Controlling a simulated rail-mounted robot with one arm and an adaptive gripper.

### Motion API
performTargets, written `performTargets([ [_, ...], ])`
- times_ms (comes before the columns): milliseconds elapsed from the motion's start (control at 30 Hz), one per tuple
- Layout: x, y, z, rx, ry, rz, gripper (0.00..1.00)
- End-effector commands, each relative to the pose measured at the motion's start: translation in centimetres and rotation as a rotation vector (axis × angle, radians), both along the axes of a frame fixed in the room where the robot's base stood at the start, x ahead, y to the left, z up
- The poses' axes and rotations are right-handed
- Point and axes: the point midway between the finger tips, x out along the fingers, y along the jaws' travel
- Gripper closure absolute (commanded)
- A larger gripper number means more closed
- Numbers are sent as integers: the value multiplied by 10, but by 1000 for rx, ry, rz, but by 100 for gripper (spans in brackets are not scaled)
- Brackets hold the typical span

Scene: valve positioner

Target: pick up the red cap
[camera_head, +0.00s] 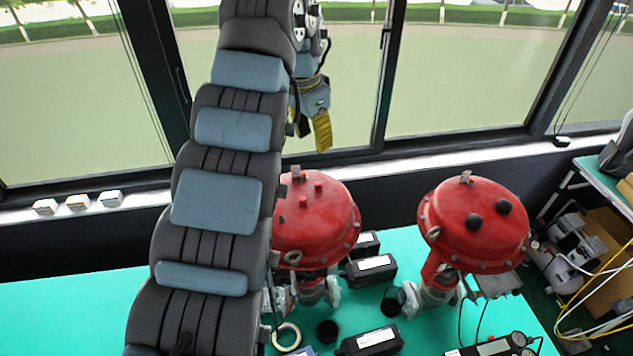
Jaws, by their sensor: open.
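Two small red caps stand on top of the left red valve actuator (330,220): one red cap (318,187) at the back and another red cap (303,201) nearer. They are the same red as the dome, so their edges are hard to make out. My gripper (314,133), with yellow fingers, is open and appears empty. It hangs above and behind the left actuator in the picture, in front of the window, apart from the caps. My arm hides the left part of this actuator.
A right red actuator (475,240) carries two black caps (488,213). Black boxes (371,270), a black cup (327,331) and a pale ring (287,337) lie on the green table (60,310). The window (470,75) stands behind; cables hang at right.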

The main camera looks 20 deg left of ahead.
Motion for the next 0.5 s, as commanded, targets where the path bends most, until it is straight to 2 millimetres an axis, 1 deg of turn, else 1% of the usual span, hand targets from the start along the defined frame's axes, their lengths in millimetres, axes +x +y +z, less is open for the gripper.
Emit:
performTargets([
  [33, 1, -1, -16, -2, 1, -1, 50],
  [67, 1, 0, -13, -2, 1, 0, 50],
  [167, 3, 0, -18, 0, -2, 0, 50],
  [500, 7, -3, -52, -1, 0, 1, 50],
])
